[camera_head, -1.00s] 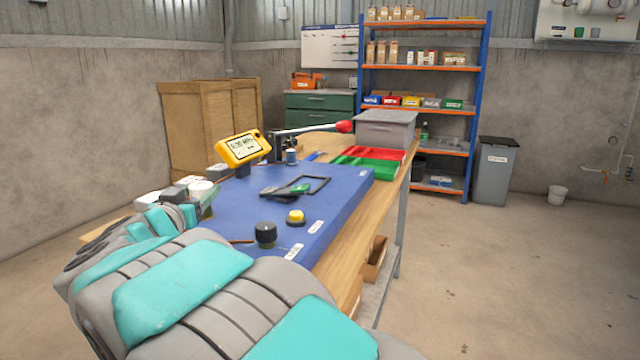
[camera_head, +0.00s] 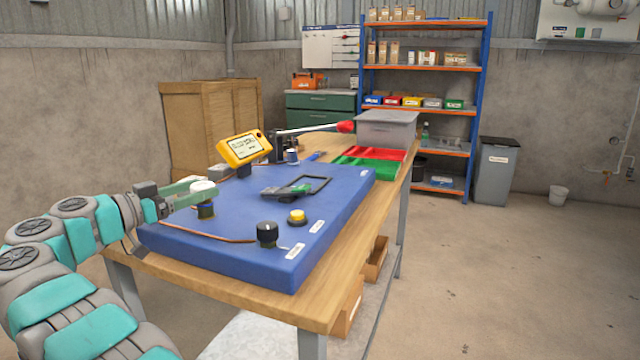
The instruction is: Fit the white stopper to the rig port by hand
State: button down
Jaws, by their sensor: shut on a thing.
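The white stopper (camera_head: 204,185) is a short round cap at the left end of the blue rig board. My gripper (camera_head: 198,192), with pale green fingers, reaches in from the left and is shut on the stopper. Directly below the stopper is the rig port (camera_head: 206,211), a short dark fitting with a brassy part. The stopper appears upright and in line with the port. The fingers hide the join, so I cannot tell whether it touches or sits in the port.
The blue board (camera_head: 330,215) carries a black knob (camera_head: 267,233), a yellow button (camera_head: 296,216), a copper tube (camera_head: 215,233) and a black frame (camera_head: 315,185). A yellow gauge (camera_head: 243,148) stands behind the port. Red (camera_head: 378,152) and green (camera_head: 366,171) trays lie farther back.

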jog(key=shift+s+a+r+h, duration=0.2)
jog(key=shift+a+h, duration=0.1)
jog(key=shift+a, duration=0.25)
jog(key=shift+c, duration=2)
grip_release()
jog(key=shift+w+f, duration=0.1)
jog(key=shift+o, duration=0.7)
jog(key=shift+a, duration=0.15)
jog(key=shift+o, duration=1.3)
jog(key=shift+w+f+m+g, duration=0.1)
jog(key=shift+f+m+g, duration=0.05)
jog(key=shift+m+g, duration=0.15)
jog(key=shift+d, duration=0.3)
jog(key=shift+d+r, duration=0.2)
jog(key=shift+n+t+y, duration=0.4)
